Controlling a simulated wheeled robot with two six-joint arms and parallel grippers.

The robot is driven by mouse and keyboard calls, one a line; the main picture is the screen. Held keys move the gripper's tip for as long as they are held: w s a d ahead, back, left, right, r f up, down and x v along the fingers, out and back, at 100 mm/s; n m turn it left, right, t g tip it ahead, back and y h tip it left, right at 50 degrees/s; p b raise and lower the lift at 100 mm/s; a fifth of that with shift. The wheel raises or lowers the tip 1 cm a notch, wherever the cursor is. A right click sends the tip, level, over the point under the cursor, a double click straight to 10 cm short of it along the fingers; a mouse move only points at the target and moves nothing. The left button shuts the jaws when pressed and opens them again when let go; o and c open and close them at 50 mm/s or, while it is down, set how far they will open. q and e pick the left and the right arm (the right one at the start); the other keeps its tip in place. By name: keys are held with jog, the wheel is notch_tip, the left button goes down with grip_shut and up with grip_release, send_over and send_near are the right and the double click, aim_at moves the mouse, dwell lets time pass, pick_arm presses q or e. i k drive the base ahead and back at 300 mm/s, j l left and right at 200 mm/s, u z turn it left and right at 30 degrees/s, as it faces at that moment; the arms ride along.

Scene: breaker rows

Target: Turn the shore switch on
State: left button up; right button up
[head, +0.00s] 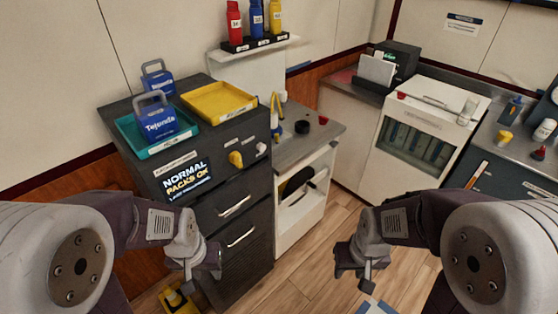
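A dark cabinet (235,195) stands left of centre. Its upper front carries a yellow rotary knob (235,158) and, to the right, a small pale knob (261,149). Small labels sit above both, too small to read, so I cannot tell which one is the shore switch or its setting. A screen (184,182) left of them reads "NORMAL PACKS OK". My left gripper (204,274) hangs below and in front of the knobs, apart from them. My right gripper (361,270) is over the floor to the right. Neither visibly holds anything; their finger gaps are unclear.
On the cabinet top are a teal tray (131,139) with a blue padlock-shaped pack (158,121), another blue pack (158,81) and a yellow tray (218,101). A counter (318,134) adjoins at right. Drawer handles (235,206) protrude below. Wooden floor (315,235) is open in the middle.

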aim_at(323, 120)
jog(key=i+l+u, duration=0.3)
jog(key=i+l, duration=0.15)
jog(key=l, duration=0.25)
jog(key=i+l+u, duration=0.1)
jog(key=l, duration=0.3)
jog(key=i+l+u, duration=0.15)
jog(key=i+l, duration=0.15)
jog(key=l, duration=0.1)
